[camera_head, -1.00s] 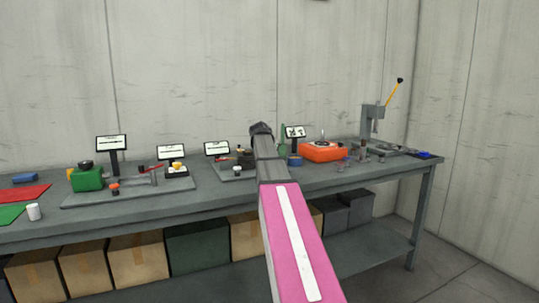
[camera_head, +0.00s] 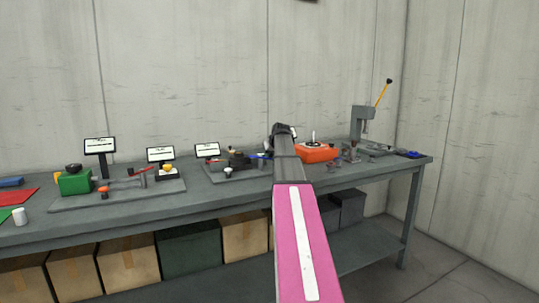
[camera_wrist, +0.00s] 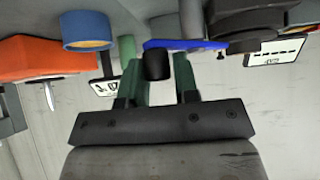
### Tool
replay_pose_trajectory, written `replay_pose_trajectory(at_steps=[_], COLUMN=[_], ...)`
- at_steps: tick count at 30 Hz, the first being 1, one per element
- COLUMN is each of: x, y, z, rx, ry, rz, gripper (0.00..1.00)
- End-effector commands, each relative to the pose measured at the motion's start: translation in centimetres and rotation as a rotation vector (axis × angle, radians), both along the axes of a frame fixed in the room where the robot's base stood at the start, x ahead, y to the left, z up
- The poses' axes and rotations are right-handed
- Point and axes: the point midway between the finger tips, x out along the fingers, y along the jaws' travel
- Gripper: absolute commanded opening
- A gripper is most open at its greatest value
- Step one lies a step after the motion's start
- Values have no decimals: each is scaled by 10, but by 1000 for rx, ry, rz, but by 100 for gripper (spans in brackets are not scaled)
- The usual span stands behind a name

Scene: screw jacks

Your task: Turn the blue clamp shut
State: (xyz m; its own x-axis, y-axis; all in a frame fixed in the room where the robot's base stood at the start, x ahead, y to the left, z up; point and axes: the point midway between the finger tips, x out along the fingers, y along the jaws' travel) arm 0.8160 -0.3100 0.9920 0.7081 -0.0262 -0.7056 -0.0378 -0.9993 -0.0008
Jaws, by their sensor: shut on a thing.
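The blue clamp handle (camera_wrist: 190,44) crosses the upper middle of the wrist view, which looks upside down. A black knob (camera_wrist: 157,66) sits at its left end, between the two dark green fingers of my gripper (camera_wrist: 158,62). My gripper is shut on this knob. The right end of the handle meets a dark round body (camera_wrist: 245,22). In the head view, a bit of the blue handle (camera_head: 261,156) shows just left of my arm, beside the dark clamp body (camera_head: 239,159). My arm hides my gripper there.
An orange device (camera_head: 318,152) stands right of my arm, with a lever press (camera_head: 363,122) beyond it. A small screen (camera_head: 207,150) stands behind the clamp. A white-topped piece (camera_head: 228,172) sits in front of it. A blue ring-shaped thing (camera_wrist: 87,31) is close in the wrist view.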

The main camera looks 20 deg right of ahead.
Motion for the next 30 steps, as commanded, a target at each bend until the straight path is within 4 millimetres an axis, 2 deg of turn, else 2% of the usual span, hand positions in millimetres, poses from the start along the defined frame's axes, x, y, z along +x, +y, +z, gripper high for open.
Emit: replay_pose_trajectory(at_steps=[9, 22, 23, 24, 25, 30], x=[5, 7, 7, 7, 7, 6], y=[-3, -4, -4, -4, -4, -4], z=[-2, -1, -1, -1, -1, -1], rx=[-3, -4, -4, -4, -4, -2], ry=[3, 1, 0, 0, 0, 1], rz=[82, 87, 87, 86, 87, 87], gripper=[4, 4, 34, 47, 50, 50])
